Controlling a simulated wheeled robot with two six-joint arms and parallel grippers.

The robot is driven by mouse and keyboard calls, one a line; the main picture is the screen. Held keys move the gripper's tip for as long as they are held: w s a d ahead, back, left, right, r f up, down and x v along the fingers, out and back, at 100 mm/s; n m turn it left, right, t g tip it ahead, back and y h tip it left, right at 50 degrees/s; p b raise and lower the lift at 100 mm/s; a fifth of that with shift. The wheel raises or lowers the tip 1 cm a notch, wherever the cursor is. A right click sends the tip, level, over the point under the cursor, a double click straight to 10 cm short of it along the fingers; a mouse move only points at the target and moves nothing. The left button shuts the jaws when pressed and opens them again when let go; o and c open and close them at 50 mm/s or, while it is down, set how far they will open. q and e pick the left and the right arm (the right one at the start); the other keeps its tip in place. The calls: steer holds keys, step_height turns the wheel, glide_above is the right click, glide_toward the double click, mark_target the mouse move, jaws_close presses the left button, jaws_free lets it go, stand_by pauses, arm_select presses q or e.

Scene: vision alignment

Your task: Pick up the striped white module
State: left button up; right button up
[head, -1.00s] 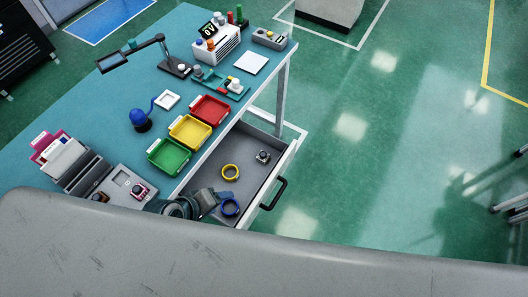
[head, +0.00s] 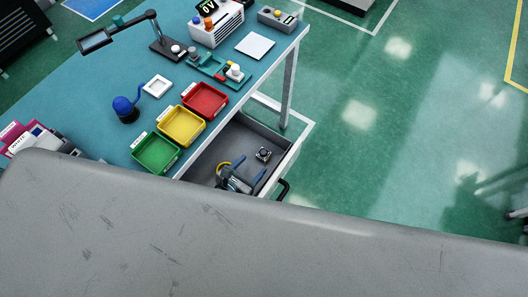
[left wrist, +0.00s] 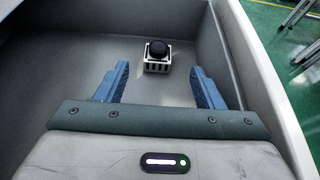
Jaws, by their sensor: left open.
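The striped white module (head: 263,154) sits in the open grey drawer (head: 233,142), near its right wall in the head view. In the left wrist view the module (left wrist: 157,64) has a white body with dark stripes and a round black top. My left gripper (head: 250,168) is inside the drawer region, open and empty, with blue fingers. In the left wrist view the module is ahead of the gripper (left wrist: 160,80), roughly centred between the two fingertips and apart from them. My right gripper is not in view.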

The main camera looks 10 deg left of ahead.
mark_target(261, 156)
arm_select(q)
steer(key=x, duration=0.8)
steer(key=shift+a+f, duration=0.1)
steer(key=shift+f, duration=0.05)
steer(key=shift+s, duration=0.1)
steer(key=shift+c, duration=0.2)
steer(key=c, duration=1)
